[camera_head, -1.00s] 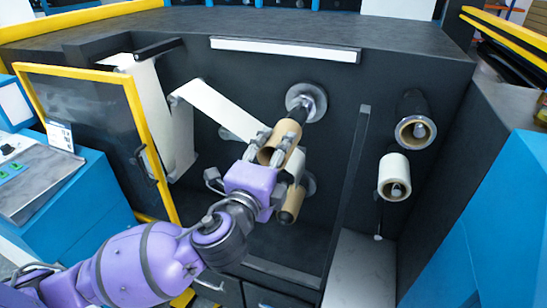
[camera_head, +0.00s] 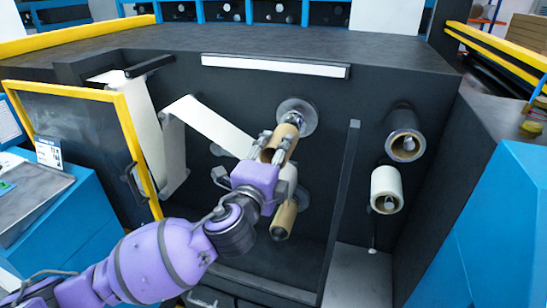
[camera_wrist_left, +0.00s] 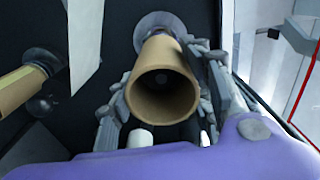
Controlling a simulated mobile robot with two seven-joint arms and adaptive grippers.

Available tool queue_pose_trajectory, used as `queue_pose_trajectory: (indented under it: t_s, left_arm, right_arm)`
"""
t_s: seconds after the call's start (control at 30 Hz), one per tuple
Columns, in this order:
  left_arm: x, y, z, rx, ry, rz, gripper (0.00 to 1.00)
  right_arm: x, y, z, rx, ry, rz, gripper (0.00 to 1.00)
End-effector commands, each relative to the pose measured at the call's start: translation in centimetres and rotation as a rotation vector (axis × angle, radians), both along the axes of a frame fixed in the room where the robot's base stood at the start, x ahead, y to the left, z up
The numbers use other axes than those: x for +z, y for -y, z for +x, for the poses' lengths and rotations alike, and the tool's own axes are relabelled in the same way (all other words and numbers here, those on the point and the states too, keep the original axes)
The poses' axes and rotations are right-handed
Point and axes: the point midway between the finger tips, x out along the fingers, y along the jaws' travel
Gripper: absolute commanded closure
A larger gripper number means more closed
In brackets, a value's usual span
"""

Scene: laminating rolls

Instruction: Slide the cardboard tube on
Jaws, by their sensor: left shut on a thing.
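The brown cardboard tube (camera_head: 280,143) lies between the fingers of my left gripper (camera_head: 273,149), which is shut on it. In the left wrist view the tube's open near end (camera_wrist_left: 162,92) faces the camera, with fingers on both sides. The tube is in line with the upper spindle (camera_head: 292,118), and its far end overlaps the dark shaft. A short piece of shaft shows between tube and the round metal flange (camera_head: 297,112). The flange also shows behind the tube in the left wrist view (camera_wrist_left: 157,22). My right gripper is out of view.
A lower roll with a brown core (camera_head: 284,220) sits below my gripper. A white web (camera_head: 208,124) runs at the left. Two rolls, one dark-edged (camera_head: 403,146) and one white (camera_head: 386,189), hang right of a dark upright bar (camera_head: 341,210). A yellow-framed door (camera_head: 137,150) stands open at left.

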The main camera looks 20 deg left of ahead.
Motion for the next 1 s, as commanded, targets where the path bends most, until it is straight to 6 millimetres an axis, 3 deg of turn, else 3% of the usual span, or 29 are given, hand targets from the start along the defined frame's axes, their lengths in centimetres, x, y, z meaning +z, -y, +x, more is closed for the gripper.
queue_pose_trajectory:
  t_s: [1.0]
  left_arm:
    - [0.0,0.3,5.8,-0.001,0.000,-0.001,0.80]
  right_arm:
    - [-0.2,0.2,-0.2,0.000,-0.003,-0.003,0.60]
